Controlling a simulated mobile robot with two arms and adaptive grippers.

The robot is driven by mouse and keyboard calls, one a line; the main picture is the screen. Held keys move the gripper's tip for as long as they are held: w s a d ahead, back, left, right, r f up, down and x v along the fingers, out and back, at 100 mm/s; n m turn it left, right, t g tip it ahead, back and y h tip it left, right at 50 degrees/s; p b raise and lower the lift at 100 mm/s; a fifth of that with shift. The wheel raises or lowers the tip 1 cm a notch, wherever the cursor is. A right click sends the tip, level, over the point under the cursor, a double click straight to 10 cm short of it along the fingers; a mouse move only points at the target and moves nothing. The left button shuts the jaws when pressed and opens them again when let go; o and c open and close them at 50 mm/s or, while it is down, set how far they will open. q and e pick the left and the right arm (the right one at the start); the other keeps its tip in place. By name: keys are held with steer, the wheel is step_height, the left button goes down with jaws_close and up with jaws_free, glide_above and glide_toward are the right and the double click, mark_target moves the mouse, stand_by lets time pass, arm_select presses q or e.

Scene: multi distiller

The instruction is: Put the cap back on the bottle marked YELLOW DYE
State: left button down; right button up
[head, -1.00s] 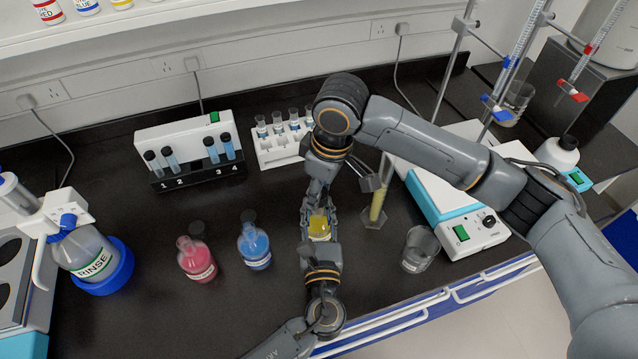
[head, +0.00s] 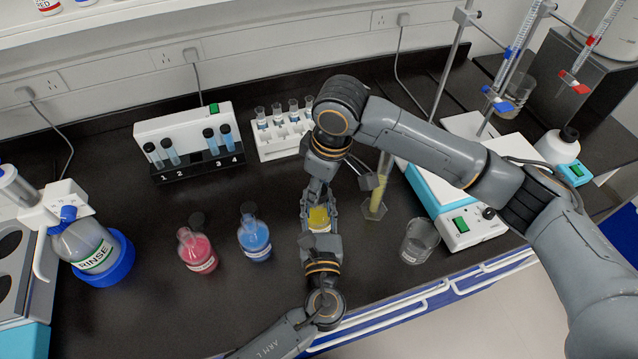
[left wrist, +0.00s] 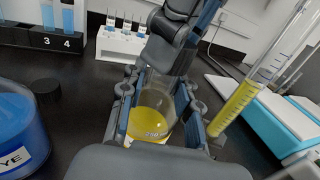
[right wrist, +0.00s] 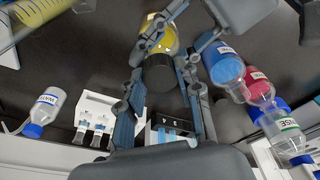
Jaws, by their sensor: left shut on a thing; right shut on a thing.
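The yellow bottle (head: 319,216) stands on the bench, clear with yellow liquid inside. My left gripper (head: 320,226) is shut around its body; the left wrist view shows the bottle (left wrist: 152,122) between the fingers. My right gripper (head: 317,198) reaches down over the bottle from the far side. In the right wrist view the black cap (right wrist: 158,75) is held between the right fingers, in line with the bottle's neck (right wrist: 158,38). The neck is hidden behind the cap, so I cannot tell whether they touch. The bottle's label is mostly hidden.
A blue bottle (head: 254,241) and a red bottle (head: 197,252) stand to the left, with black caps behind them. A measuring cylinder (head: 377,195) with yellow liquid and an empty beaker (head: 419,242) stand to the right. A tube rack (head: 270,145) is behind.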

steer(key=shift+f, duration=0.6)
stand_by(0.3)
steer(key=shift+o, duration=0.3)
steer(key=m, duration=0.5)
steer(key=shift+s+a+t+h, duration=0.1)
steer(key=shift+s+t+h, duration=0.05)
steer(key=shift+t+h, duration=0.15)
steer(key=shift+m, duration=1.2)
steer(key=o, duration=0.7)
